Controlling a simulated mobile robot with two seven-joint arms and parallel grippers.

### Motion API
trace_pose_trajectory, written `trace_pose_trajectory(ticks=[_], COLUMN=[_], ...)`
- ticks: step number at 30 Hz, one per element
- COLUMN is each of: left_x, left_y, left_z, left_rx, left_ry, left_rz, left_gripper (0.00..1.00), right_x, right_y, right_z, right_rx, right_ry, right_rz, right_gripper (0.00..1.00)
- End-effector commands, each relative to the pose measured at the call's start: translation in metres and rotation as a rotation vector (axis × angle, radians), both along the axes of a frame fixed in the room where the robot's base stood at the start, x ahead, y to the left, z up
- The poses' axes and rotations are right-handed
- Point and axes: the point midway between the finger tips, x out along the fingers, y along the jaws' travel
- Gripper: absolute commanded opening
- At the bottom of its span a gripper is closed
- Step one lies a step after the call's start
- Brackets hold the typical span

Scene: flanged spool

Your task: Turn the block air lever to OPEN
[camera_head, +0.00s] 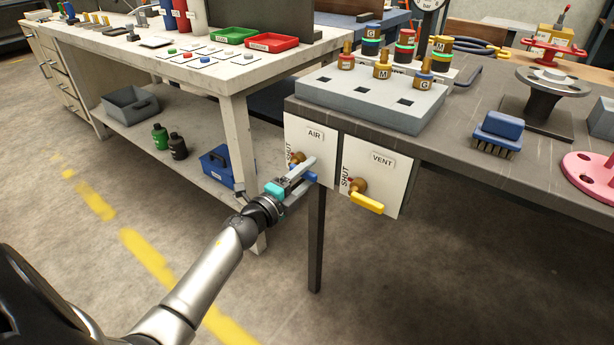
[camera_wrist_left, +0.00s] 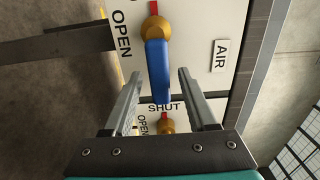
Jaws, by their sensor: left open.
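The air panel (camera_head: 322,155) hangs under the front of the grey bench, with a brass air valve (camera_wrist_left: 156,29) and a blue lever (camera_wrist_left: 159,72). In the left wrist view the lever extends from the valve down the picture, at right angles to the direction of the OPEN word (camera_wrist_left: 121,34). A red mark (camera_wrist_left: 154,7) shows on the valve's opposite side. My left gripper (camera_head: 309,169) is open in front of the panel. In the left wrist view its fingers (camera_wrist_left: 159,88) lie either side of the lever's free end with gaps. My right gripper is out of view.
The vent panel (camera_head: 397,187) with a yellow lever (camera_head: 367,203) is close to the right of my left gripper. A bench leg (camera_head: 316,240) stands below. A white workbench (camera_head: 238,125) is at left; the floor in front is clear.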

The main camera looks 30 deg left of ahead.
Motion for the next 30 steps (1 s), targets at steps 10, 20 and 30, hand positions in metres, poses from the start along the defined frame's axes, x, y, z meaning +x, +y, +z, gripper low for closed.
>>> trace_pose_trajectory(ticks=[10, 20, 30], left_x=[0.0011, 0.0009, 0.0008], left_y=[0.0002, 0.0001, 0.0001], left_z=[0.0002, 0.0001, 0.0001], left_rx=[0.0, 0.0, 0.0], left_ry=[0.0, 0.0, 0.0], left_rz=[0.0, 0.0, 0.0], left_gripper=[0.51, 0.14, 0.0], right_x=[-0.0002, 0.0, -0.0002], right_y=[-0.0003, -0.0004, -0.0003], right_z=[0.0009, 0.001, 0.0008], right_rx=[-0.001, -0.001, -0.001], right_ry=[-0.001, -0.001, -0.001], right_rz=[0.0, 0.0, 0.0], right_gripper=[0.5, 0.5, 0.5])
